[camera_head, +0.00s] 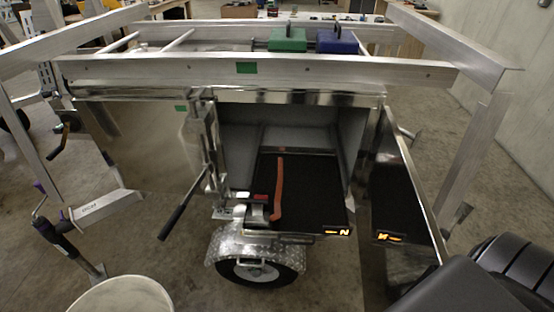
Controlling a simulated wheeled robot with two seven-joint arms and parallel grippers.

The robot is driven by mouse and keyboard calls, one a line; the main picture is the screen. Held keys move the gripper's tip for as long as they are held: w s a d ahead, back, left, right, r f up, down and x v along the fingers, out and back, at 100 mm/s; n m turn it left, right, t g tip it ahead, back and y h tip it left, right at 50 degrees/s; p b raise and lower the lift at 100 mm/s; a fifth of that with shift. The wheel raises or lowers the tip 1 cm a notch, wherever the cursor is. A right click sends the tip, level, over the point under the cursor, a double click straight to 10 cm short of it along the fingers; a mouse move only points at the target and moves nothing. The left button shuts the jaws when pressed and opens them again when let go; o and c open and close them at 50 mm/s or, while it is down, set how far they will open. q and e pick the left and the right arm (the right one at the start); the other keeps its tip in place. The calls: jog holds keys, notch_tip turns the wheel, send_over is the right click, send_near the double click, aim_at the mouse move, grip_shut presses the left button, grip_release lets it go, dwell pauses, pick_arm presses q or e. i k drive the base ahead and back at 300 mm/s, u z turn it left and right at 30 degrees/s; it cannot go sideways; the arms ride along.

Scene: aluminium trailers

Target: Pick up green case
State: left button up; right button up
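The green case (287,41) is a small box with a dark handle on top. It sits upright at the top of the aluminium trailer (225,93), behind the front rail of its frame. The rail hides part of the case's lower edge. Neither of my grippers shows in the head view, and nothing is seen touching the case.
A blue case (337,42) stands just right of the green one. The trailer's compartment is open, with an orange strap (278,188) inside and an open door (405,195) at right. Metal frame rails (450,40) surround the top. A concrete wall (515,100) stands at right.

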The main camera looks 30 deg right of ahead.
aim_at(289, 40)
jog(key=z, duration=1.05)
